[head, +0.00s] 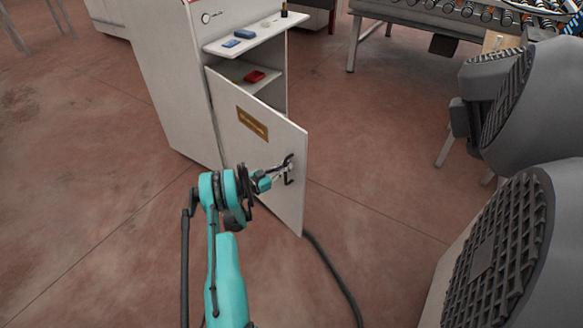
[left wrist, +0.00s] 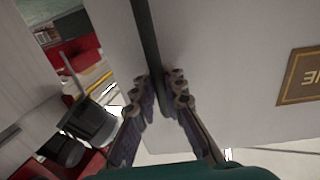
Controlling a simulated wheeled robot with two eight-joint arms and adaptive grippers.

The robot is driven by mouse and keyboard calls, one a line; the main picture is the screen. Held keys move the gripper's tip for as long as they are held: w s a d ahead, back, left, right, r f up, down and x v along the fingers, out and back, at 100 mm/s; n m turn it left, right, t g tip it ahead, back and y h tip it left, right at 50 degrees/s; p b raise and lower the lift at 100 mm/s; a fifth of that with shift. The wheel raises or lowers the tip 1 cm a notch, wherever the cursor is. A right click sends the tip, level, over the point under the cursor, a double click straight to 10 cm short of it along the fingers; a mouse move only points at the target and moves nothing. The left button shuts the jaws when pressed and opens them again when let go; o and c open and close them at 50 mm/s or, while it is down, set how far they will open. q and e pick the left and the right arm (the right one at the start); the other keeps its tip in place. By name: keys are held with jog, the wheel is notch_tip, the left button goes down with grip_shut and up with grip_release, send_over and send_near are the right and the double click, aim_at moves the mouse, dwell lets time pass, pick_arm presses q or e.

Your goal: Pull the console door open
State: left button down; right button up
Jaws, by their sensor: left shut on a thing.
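The console (head: 165,75) is a pale cabinet with its door (head: 250,160) standing partly open, swung out from the body. The door is white with a brown label plate (head: 252,123), which also shows in the left wrist view (left wrist: 300,77). A dark handle (head: 289,170) sits near the door's free edge. My left gripper (head: 284,170) is at the handle and shut on it. In the left wrist view the handle (left wrist: 147,40) runs as a dark vertical bar between the fingers (left wrist: 161,92). My right gripper is not in view.
Inside the cabinet, a red item (head: 255,76) lies on a shelf. Blue items (head: 232,43) lie on the upper ledge. A dark cable (head: 335,275) runs over the floor below the door. Large grey machine parts (head: 500,250) fill the right side.

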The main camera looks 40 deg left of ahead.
pick_arm(q)
jog(key=shift+a, duration=0.1)
jog(key=c, duration=1.9)
grip_release()
jog(key=shift+s, duration=0.15)
jog(key=v, duration=1.1)
jog(key=shift+s, duration=0.4)
jog(key=shift+a, duration=0.1)
